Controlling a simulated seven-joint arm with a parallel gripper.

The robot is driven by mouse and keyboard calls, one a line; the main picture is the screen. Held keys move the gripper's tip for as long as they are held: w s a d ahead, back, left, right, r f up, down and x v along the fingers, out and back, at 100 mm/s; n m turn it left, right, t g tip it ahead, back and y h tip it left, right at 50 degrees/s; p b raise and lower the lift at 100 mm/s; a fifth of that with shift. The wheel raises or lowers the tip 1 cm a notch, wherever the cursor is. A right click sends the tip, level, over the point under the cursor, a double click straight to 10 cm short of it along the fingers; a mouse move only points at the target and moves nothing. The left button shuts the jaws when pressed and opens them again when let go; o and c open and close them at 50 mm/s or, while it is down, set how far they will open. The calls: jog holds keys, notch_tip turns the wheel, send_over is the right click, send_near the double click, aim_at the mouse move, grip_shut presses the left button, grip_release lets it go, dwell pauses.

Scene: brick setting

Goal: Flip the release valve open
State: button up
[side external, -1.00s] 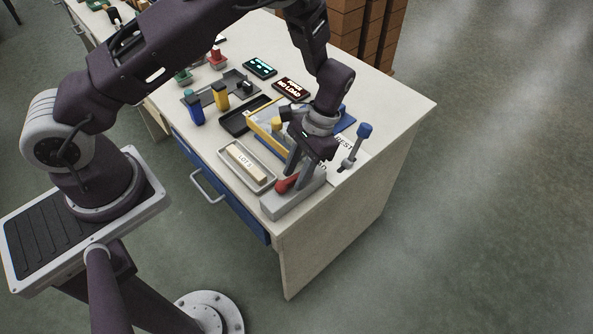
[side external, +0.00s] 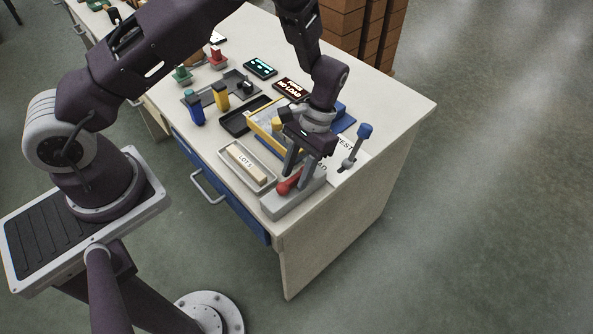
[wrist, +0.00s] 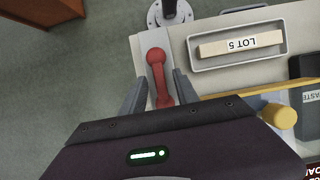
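The release valve appears to be the red lever (side external: 288,183) on a light grey block (side external: 284,206) at the bench's front corner. In the wrist view the red lever (wrist: 157,72) runs lengthwise between my fingers, a rounded knob at each end. My gripper (side external: 298,178) points down over the block. Its two grey fingers also show in the wrist view (wrist: 161,92), open on either side of the lever, with a gap visible on both sides. Contact with the lever cannot be confirmed. My gripper body hides the near part of the block.
A grey tray (side external: 226,155) with a wooden bar marked LOT 5 (side external: 248,166) lies left of the valve. A blue-topped lever (side external: 364,131) stands to the right. The bench edge is close in front.

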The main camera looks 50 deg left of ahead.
jog(key=v, duration=0.7)
jog(key=shift+w+r, duration=0.1)
jog(key=shift+r, duration=0.15)
jog(key=s+a+r+t+h, duration=0.1)
jog(key=s+r+t, duration=0.15)
jog(key=r, duration=0.75)
jog(key=s+a+r+t, duration=0.1)
jog(key=s+r+t, duration=0.15)
jog(key=r, duration=0.75)
jog(key=s+a+r+t, duration=0.1)
jog(key=s+r+t, duration=0.1)
jog(key=s, duration=0.6)
jog(key=s+a+r+t+y, duration=0.1)
jog(key=s+a+r+t, duration=0.1)
jog(key=s, duration=0.6)
jog(key=shift+s+r+t, duration=0.15)
jog(key=shift+r+t, duration=0.35)
jog(key=shift+r, duration=0.4)
